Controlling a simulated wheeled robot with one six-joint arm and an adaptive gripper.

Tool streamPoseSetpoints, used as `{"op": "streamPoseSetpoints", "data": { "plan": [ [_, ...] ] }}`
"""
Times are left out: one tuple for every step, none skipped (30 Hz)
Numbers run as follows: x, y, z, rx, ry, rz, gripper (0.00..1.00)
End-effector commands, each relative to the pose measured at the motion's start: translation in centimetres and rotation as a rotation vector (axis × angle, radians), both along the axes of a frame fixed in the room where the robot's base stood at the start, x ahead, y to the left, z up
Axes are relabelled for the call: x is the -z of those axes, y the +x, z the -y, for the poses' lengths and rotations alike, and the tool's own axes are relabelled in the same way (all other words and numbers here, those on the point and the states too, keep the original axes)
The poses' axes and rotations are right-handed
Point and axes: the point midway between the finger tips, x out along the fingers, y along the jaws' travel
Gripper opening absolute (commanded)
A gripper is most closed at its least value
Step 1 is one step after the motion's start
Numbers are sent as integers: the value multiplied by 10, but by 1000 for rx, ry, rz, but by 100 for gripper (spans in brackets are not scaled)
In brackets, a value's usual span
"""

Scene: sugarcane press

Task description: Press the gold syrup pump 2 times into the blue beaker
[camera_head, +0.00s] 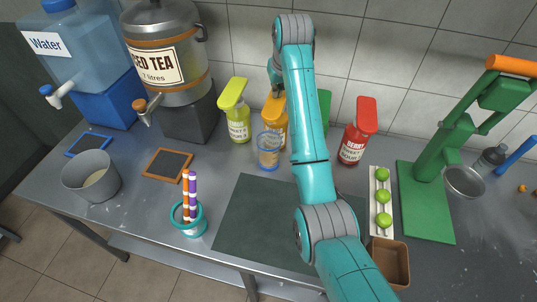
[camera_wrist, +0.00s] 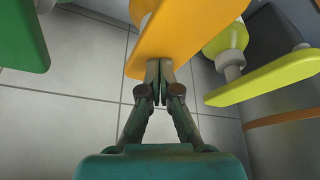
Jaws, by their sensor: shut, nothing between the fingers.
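The gold syrup bottle (camera_head: 281,127) stands upright at the back of the counter, and its gold pump head (camera_head: 271,107) is on top. The clear beaker with a blue rim (camera_head: 268,152) stands in front of it, close to the bottle, with its contents hard to make out. My gripper (camera_head: 277,90) is at the top of the gold pump, partly hidden by my arm. In the wrist view the gold pump head (camera_wrist: 190,38) fills the upper middle. My shut, empty fingertips show at its near edge; I cannot tell whether they touch it.
A lime pump bottle (camera_head: 238,122) stands left of the gold one. A green pump (camera_head: 324,105) is mostly behind my arm. A red berry bottle (camera_head: 354,145) stands to the right. A dark mat (camera_head: 250,215) and a cup of striped straws (camera_head: 189,219) are in front.

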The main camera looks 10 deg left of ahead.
Motion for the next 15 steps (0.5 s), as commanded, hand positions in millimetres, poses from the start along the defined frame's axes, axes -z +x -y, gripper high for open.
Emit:
{"op": "streamPoseSetpoints", "data": {
  "plan": [
    [-2,0,0,0,-1,-2,0],
    [-4,0,0,0,0,-1,0],
    [-6,0,0,0,0,-1,0],
    [-8,0,0,0,0,0,0],
    [-9,0,0,0,0,0,0],
    [-12,0,0,0,0,0,0],
    [-13,0,0,0,0,0,0],
    [-15,0,0,0,0,0,0],
    [-17,0,0,0,0,0,0],
    [-18,0,0,0,0,0,0],
    [-20,0,0,0,0,0,0],
    [-22,0,0,0,0,0,0],
    [-23,0,0,0,0,0,0],
    [-25,0,0,0,0,0,0],
    [-27,0,0,0,0,1,0]
  ]
}}
